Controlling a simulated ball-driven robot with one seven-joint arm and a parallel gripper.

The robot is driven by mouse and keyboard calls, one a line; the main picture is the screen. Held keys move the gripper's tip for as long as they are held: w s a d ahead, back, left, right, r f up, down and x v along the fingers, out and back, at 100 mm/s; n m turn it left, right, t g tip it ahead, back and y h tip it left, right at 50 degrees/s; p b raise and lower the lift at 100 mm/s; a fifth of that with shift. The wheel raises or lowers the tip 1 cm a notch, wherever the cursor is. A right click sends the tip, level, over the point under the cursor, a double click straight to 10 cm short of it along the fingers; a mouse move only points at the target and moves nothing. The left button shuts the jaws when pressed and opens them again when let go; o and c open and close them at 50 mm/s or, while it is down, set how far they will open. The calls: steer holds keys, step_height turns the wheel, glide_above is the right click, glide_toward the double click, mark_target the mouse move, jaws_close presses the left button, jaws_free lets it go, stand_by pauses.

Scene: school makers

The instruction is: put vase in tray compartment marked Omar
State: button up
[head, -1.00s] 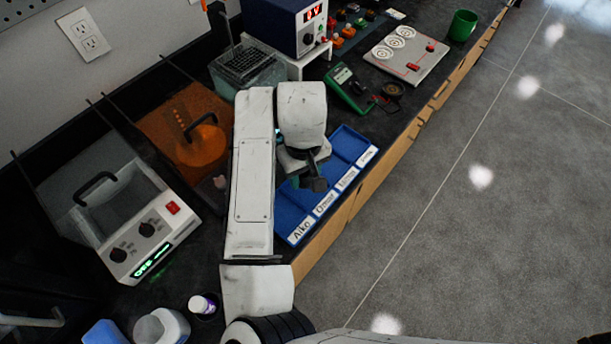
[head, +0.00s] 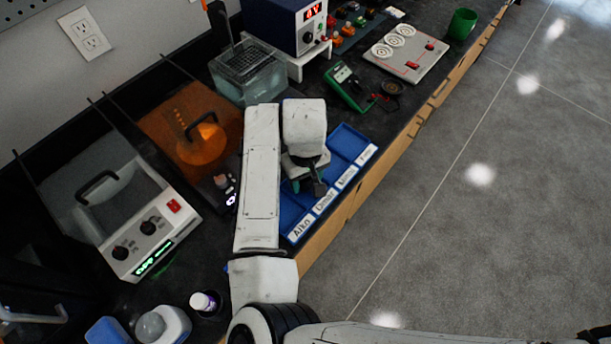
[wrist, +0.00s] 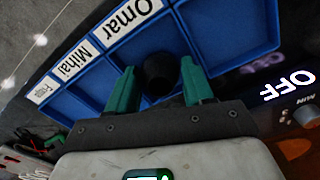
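The tray (head: 297,231) is blue, with name labels along its front edge. The Omar label (wrist: 134,17) and its compartment (wrist: 150,47) show in the wrist view, with the Mihai label beside them. The vase (wrist: 161,76) looks like a small dark round thing between the green fingers of my gripper (wrist: 160,85). The fingers sit close on both sides of it. It overlaps the Omar compartment in the picture; its height above the floor cannot be told. In the head view my gripper (head: 306,186) is over the tray, and my arm hides part of it.
A white device with a green display (head: 146,240) and an orange-covered box (head: 193,140) stand left of the tray. A green multimeter (head: 349,88) lies behind it. A small white bottle (head: 203,302) stands at the front. The bench edge runs just right of the tray.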

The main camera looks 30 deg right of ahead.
steer(key=shift+o, duration=1.2)
step_height(320, 180, up, 12)
steer(key=shift+r+b, duration=0.2)
steer(key=shift+b, duration=0.1)
steer(key=s+d+f+t+h, duration=0.1)
steer(key=s+d+h, duration=0.1)
steer(key=d, duration=0.7)
steer(key=s+d+f+t+h, duration=0.1)
steer(key=s+d+t+h, duration=0.1)
steer(key=d, duration=0.7)
steer(key=s+a+f+y, duration=0.1)
steer(key=s+a+f, duration=0.2)
steer(key=s, duration=0.3)
steer(key=s+a+f+g+y, duration=0.1)
steer(key=s+a+f, duration=0.3)
steer(key=s+f, duration=0.1)
steer(key=s+a+f+g+y, duration=0.1)
steer(key=s+a+f, duration=0.2)
steer(key=s, duration=0.5)
steer(key=shift+a+f+y, duration=0.15)
steer(key=shift+f+y, duration=0.25)
steer(key=shift+f, duration=0.45)
steer(key=shift+c, duration=0.2)
